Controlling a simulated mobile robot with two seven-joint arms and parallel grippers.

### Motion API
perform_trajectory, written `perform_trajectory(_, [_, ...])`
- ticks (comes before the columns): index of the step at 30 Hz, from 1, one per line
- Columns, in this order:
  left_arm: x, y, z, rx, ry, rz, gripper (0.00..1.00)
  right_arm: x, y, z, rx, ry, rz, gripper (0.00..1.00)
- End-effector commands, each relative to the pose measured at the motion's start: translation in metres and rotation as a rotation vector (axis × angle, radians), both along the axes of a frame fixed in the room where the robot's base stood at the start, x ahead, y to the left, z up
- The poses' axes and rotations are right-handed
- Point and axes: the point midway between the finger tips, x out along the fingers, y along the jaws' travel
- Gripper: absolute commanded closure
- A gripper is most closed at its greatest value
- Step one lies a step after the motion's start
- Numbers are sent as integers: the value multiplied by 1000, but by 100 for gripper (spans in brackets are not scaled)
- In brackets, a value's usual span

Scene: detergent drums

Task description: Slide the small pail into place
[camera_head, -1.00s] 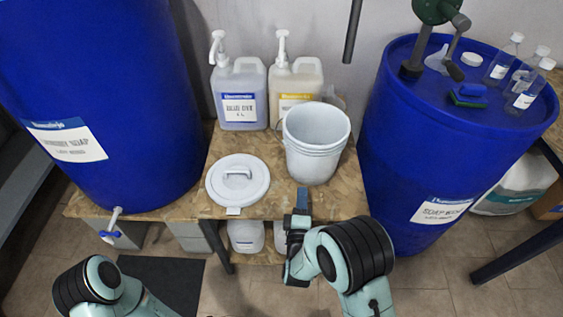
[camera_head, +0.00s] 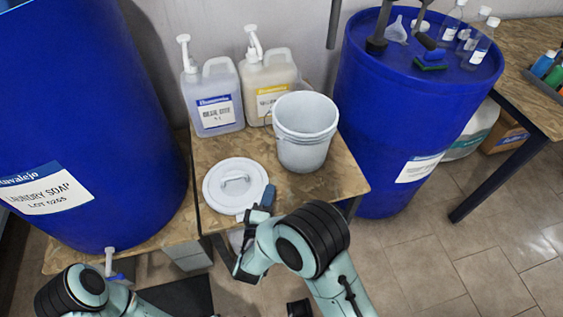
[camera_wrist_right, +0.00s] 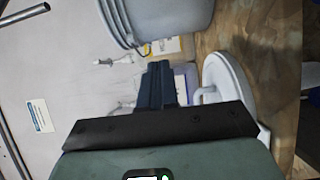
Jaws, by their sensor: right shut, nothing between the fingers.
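The small pail (camera_head: 304,145) is white, open-topped and upright on the wooden table, right of the middle. Its rim and side also show at the top of the right wrist view (camera_wrist_right: 165,18). A round white lid (camera_head: 222,195) with a handle lies flat to the pail's front left. My right gripper (camera_head: 268,196) is shut and empty, in front of the pail and just right of the lid, apart from the pail. Its closed dark fingers show in the wrist view (camera_wrist_right: 157,80). Of my left arm only links show at the lower left; its gripper is out of view.
Two pump jugs, one with a blue label (camera_head: 215,115) and one with a yellow label (camera_head: 265,80), stand behind. Large blue drums flank the table on the left (camera_head: 90,120) and right (camera_head: 400,110). The wooden table (camera_head: 340,180) is bare right of the pail.

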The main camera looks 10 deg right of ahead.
Motion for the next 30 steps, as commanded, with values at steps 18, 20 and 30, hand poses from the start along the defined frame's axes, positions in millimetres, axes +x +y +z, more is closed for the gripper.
perform_trajectory(18, [34, 17, -26, 44, -88, 36, 57, 91, -46, -2, 0, -1, -6, 100])
perform_trajectory(20, [37, 19, -29, 49, -97, 40, 57, 94, -57, -2, 0, 0, -6, 100])
perform_trajectory(30, [49, 25, -33, 64, -127, 52, 57, 102, -82, 0, 0, 1, -2, 100])
